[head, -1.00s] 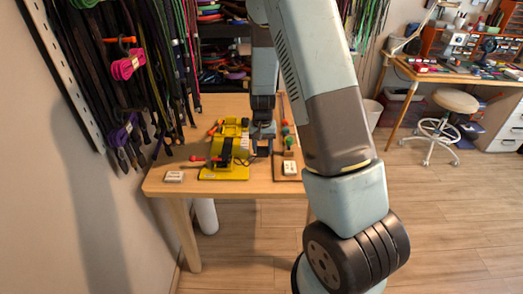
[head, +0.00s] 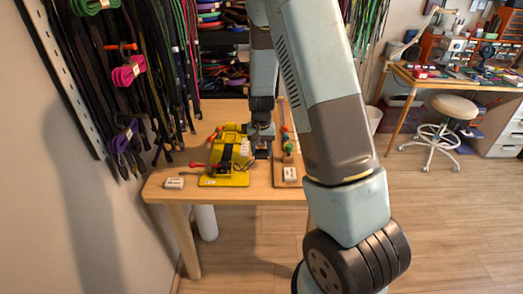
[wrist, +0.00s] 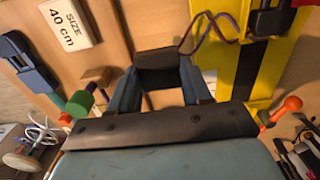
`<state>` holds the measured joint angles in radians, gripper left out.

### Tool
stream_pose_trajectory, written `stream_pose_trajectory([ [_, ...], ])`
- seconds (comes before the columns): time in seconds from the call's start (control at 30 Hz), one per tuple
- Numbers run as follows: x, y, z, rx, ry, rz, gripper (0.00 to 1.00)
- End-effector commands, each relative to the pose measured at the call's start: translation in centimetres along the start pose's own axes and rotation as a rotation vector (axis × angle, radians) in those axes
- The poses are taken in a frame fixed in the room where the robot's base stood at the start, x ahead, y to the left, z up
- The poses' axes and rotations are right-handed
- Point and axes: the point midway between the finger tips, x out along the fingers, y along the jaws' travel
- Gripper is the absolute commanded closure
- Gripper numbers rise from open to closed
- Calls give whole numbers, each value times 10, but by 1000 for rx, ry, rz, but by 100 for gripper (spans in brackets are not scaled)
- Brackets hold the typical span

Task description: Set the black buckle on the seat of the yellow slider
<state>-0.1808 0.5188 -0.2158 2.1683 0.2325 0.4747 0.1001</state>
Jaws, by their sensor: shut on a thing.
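My gripper (wrist: 160,92) is shut on the black buckle (wrist: 160,72), which sits between the two fingers in the wrist view. A thin purple cord (wrist: 200,22) runs from near the buckle toward a black part on the yellow fixture (wrist: 215,50), at the right of that view. In the head view my gripper (head: 262,153) is just right of the yellow fixture (head: 236,181), above the wooden table. The buckle is too small to make out there. I cannot tell which part of the fixture is the slider's seat, and the buckle appears apart from the fixture.
A board (head: 288,183) with coloured pegs and a white label block (head: 290,173) lies right of the fixture. The block reads "SIZE 40 cm" in the wrist view (wrist: 68,22). Another white block (head: 174,183) lies at the table's front left. Cords hang on the left wall.

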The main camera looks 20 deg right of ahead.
Motion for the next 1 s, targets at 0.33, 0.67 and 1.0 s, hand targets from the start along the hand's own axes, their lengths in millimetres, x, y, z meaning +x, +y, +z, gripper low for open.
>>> stream_pose_trajectory([
  [0.33,0,-18,0,-2,-1,0,80],
  [0.67,0,-34,0,-2,0,0,80],
  [1.0,0,-50,0,-3,0,0,80],
])
